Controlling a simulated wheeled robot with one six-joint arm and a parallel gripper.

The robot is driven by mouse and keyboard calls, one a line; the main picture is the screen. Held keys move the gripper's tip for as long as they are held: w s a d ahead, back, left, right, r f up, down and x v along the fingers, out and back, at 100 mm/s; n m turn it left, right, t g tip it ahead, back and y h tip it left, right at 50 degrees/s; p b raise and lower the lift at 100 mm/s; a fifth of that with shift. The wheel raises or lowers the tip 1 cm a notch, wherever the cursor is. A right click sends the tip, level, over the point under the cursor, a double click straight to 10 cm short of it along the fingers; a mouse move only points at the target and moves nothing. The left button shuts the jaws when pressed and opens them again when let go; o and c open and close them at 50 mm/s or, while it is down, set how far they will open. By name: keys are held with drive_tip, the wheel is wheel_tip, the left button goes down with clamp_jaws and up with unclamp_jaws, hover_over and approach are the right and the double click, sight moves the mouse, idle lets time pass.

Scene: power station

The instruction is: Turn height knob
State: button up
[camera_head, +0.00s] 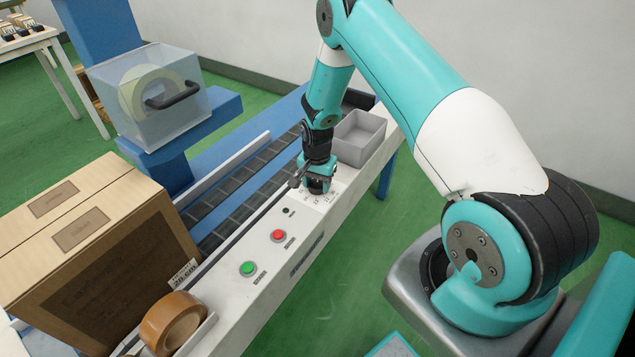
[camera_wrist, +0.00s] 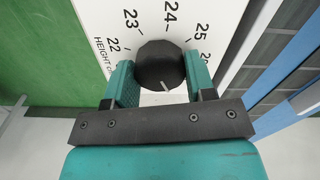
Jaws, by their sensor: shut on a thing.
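The height knob (camera_wrist: 160,64) is a dark, many-sided knob with a light pointer line, seen in the wrist view. It sits on a white panel with a printed scale (camera_wrist: 171,18) showing 22, 23, 24 and 25, with a further number partly hidden at the right. My gripper (camera_wrist: 158,83) has its teal fingers on both sides of the knob, shut on it. The pointer line is at the knob's near side, toward my gripper's base. In the head view my gripper (camera_head: 318,183) points down at the white panel, and the knob is hidden beneath it.
A green button (camera_head: 248,268) and a red button (camera_head: 278,236) lie along the panel. A grey bin (camera_head: 361,138) stands just behind my gripper. A cardboard box (camera_head: 95,255) and a tape roll (camera_head: 172,322) are at the lower left. A roller conveyor (camera_head: 225,208) runs alongside.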

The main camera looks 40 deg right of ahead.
sight(317, 183)
drive_tip(key=shift+w+r+m, duration=0.15)
drive_tip(key=shift+w+m, duration=0.05)
drive_tip(key=shift+m, duration=0.9)
drive_tip(key=o, duration=0.9)
drive_tip(key=shift+o, duration=0.2)
drive_tip(key=shift+s, duration=0.1)
wheel_tip(317, 183, up, 17)
drive_tip(key=shift+r+p, duration=0.15)
drive_tip(key=shift+p, duration=0.2)
